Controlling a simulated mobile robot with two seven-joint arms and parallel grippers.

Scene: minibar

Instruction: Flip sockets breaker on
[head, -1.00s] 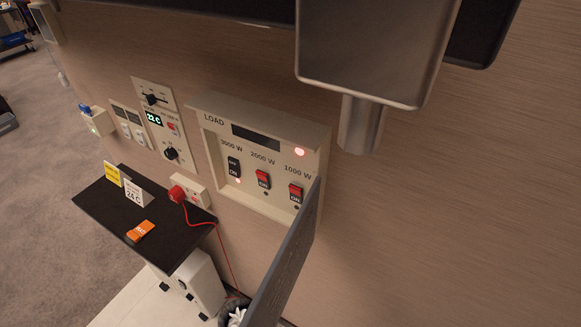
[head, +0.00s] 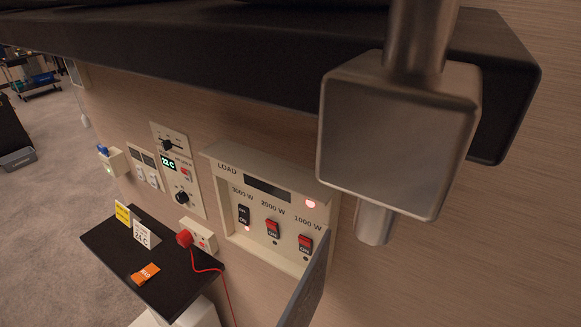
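The beige breaker box (head: 212,165) labelled LOAD is on the wall, with its grey door (head: 305,298) swung open at its lower right. Inside are three rocker switches: a black one (head: 244,214) under 3000 W, a red one (head: 272,229) under 2000 W and another red one (head: 305,242) under 1000 W. A small light glows below the black switch; the dots below the red ones are dark. I see no readable sockets label. Neither gripper is in view.
A black shelf (head: 180,50) crosses above the box, with a metal block (head: 395,145) in front of it.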

